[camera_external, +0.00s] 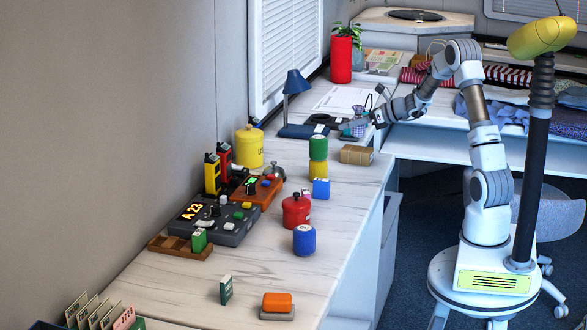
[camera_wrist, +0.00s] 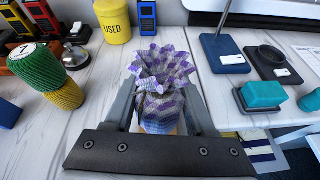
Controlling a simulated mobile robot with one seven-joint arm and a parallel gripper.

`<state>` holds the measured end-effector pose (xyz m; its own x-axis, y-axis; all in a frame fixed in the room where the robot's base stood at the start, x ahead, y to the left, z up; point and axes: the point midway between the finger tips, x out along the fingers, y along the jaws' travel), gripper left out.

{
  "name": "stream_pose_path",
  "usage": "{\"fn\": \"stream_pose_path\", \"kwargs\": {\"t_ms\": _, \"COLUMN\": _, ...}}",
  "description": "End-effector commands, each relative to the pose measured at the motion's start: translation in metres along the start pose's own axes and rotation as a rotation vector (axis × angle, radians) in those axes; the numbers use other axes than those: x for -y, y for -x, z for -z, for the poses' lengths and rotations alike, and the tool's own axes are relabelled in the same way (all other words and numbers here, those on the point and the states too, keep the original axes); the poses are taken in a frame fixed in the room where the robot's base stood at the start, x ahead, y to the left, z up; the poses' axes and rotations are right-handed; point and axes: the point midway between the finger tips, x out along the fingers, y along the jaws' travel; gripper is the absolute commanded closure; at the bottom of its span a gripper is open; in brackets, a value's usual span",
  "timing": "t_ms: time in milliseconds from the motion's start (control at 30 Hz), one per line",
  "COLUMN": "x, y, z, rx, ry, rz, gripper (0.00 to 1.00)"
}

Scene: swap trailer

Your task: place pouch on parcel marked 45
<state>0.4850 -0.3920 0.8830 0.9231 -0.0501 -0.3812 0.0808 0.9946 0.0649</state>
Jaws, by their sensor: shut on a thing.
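A purple and grey patterned pouch (camera_wrist: 160,85) with a ruffled top is upright between the two fingers of my gripper (camera_wrist: 160,105), which is shut on it. In the outside view my gripper (camera_external: 357,124) is above the desk's far right part, and the pouch (camera_external: 359,129) shows only small there. A brown parcel (camera_external: 356,154) lies on the desk near the right edge, just below the gripper in the picture. No number on it can be read. In the wrist view a small tan patch shows under the pouch; I cannot tell whether it is the parcel.
A blue lamp (camera_external: 295,105) stands behind, left of the gripper. A green and yellow stack (camera_external: 318,158) and a blue block (camera_external: 321,188) stand left of the parcel. A red canister (camera_external: 296,211) and a blue canister (camera_external: 304,240) are nearer. A teal block (camera_wrist: 263,94) lies at the right.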

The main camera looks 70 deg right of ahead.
Motion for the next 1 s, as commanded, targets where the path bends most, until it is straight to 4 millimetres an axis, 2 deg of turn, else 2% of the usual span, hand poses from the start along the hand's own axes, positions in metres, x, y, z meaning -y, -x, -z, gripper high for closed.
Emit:
{"fn": "stream_pose_path", "kwargs": {"t_ms": 300, "x": 0.003, "y": -0.016, "z": 0.036, "rx": -0.001, "ry": -0.003, "rz": 0.001, "gripper": 0.99}}
{"fn": "stream_pose_path", "kwargs": {"t_ms": 700, "x": 0.003, "y": -0.018, "z": 0.041, "rx": 0.0, "ry": 0.0, "rz": 0.0, "gripper": 0.99}}
{"fn": "stream_pose_path", "kwargs": {"t_ms": 733, "x": 0.003, "y": -0.018, "z": 0.041, "rx": -0.001, "ry": 0.0, "rz": 0.0, "gripper": 0.43}}
{"fn": "stream_pose_path", "kwargs": {"t_ms": 900, "x": 0.003, "y": -0.017, "z": 0.04, "rx": -0.001, "ry": -0.001, "rz": 0.0, "gripper": 0.15}}
{"fn": "stream_pose_path", "kwargs": {"t_ms": 1000, "x": 0.003, "y": -0.017, "z": 0.04, "rx": -0.001, "ry": -0.001, "rz": 0.0, "gripper": 0.15}}
